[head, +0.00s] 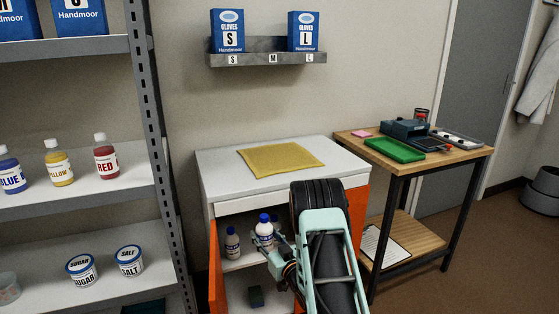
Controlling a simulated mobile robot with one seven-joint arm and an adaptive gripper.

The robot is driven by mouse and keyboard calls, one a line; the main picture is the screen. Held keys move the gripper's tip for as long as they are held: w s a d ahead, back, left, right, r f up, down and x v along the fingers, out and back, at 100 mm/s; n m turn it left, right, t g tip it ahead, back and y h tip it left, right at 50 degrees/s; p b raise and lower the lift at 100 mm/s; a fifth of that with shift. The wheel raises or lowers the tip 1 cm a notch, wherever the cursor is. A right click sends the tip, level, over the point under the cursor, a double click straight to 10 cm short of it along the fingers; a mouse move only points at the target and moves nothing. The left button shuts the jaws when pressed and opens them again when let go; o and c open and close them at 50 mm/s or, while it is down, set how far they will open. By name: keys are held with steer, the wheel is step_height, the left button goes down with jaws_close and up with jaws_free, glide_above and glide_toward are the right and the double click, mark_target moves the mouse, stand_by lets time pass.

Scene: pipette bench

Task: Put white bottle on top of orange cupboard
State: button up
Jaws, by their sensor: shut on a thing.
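The orange cupboard (355,207) stands in the middle, with a white top and open front doors. A white bottle with a blue cap (264,229) is upright in the upper compartment of the cupboard. My gripper (274,249) reaches into the cupboard from the right and is shut on this bottle. The fingers are small and partly hidden by the arm. I cannot tell whether the bottle touches the shelf.
A second bottle (232,243) stands to the left in the same compartment. A yellow mat (281,160) lies on the cupboard top, with bare white surface around it. A dark green box (256,297) is lower in the cupboard. The orange left door (215,270) stands open.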

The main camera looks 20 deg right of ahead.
steer(key=s+a+r, duration=0.3)
steer(key=a+r, duration=0.1)
steer(key=r, duration=0.2)
steer(key=s+a+r+m+h, duration=0.1)
steer(key=s+a+r, duration=0.2)
steer(key=r, duration=0.3)
steer(key=s+a+r+h, duration=0.1)
steer(key=s+a+r, duration=0.2)
steer(key=a+r, duration=0.2)
steer(key=shift+s+a+r, duration=0.15)
steer(key=shift+s+r, duration=0.1)
steer(key=shift+r, duration=0.4)
